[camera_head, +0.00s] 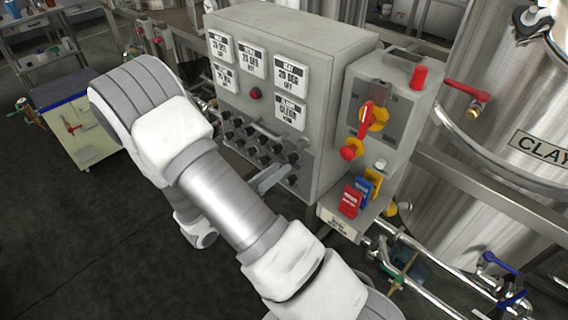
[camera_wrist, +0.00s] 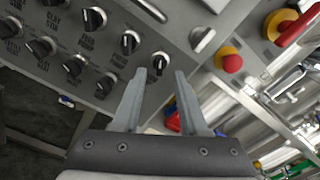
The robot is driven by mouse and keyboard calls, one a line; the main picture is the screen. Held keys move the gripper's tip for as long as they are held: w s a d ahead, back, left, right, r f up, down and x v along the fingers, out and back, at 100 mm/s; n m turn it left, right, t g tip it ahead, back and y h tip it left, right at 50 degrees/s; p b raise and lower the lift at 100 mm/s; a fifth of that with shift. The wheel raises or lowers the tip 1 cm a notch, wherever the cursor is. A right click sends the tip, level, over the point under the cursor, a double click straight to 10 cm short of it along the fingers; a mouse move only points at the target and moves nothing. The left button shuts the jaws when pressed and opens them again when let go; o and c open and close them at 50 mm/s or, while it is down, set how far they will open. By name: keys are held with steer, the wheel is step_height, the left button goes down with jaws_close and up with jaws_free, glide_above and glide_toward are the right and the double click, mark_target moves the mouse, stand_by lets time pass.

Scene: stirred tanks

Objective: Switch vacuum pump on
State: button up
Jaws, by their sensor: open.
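The grey control panel (camera_head: 290,60) fills the middle of the head view, with rows of black rotary knobs (camera_head: 247,145) on its lower front. In the wrist view, several knobs with white pointer marks show, each with a small label. My gripper (camera_wrist: 160,76) is open and empty, pointing at the lower right end of the knob rows. One knob (camera_wrist: 158,62) appears between and just beyond the fingertips; contact cannot be told. Its label is too small to read, so I cannot tell which knob is the vacuum pump's. My gripper also shows in the head view (camera_head: 280,175), close to the panel.
A side box carries a red-yellow rotary handle (camera_head: 370,118) and a red button (camera_head: 351,150). Red (camera_head: 350,201) and blue (camera_head: 363,190) items sit below it. Steel tanks (camera_head: 500,130) and pipes stand at the right. A cabinet (camera_head: 75,120) stands at the left; dark floor lies open at lower left.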

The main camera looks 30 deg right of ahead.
mark_target(289, 161)
steer(key=shift+x, duration=1.55)
jaws_close()
